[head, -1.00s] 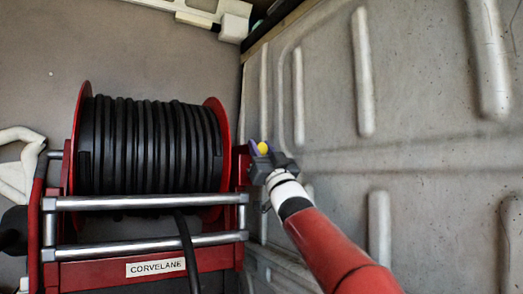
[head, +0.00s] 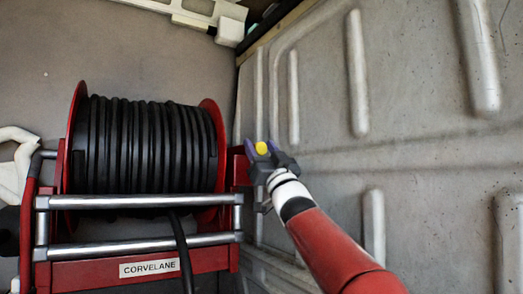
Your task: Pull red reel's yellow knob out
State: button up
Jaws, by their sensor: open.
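The red reel (head: 75,150) stands at the left in the head view, wound with black hose (head: 145,148). Its yellow knob (head: 262,148) shows at the reel's right side, just right of the red frame. My gripper (head: 262,147) is at the knob, with its dark fingers open on either side of it. Whether the fingers touch the knob cannot be told. The knob's shaft and base are hidden behind the gripper.
Two silver bars (head: 140,201) cross the front of the reel above a CORVELANE label (head: 149,268). A ribbed grey wall panel (head: 420,130) stands close on the right of my gripper. A white bracket (head: 205,14) is at the top.

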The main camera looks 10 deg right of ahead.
jog(key=b+v, duration=0.3)
jog(key=v, duration=0.4)
jog(key=shift+s+f, duration=0.25)
jog(key=shift+f, duration=0.05)
jog(key=s+f+m+g+h, duration=0.2)
jog(key=s+f+g+h, duration=0.15)
jog(key=f, duration=0.55)
jog(key=s+f+m+g+h, duration=0.2)
jog(key=s+f+g+h, duration=0.15)
jog(key=f, duration=0.65)
jog(key=s+f+m+g+h, duration=0.1)
jog(key=s+f+g+h, duration=0.25)
jog(key=f, duration=0.55)
jog(key=s+a+f+n+g+y, duration=0.1)
jog(key=s+f+g, duration=0.8)
jog(key=s+f, duration=1.1)
notch_tip(320, 180, down, 3)
jog(key=shift+a+r+y, duration=0.1)
jog(key=shift+a+y, duration=0.45)
jog(key=shift+g, duration=0.25)
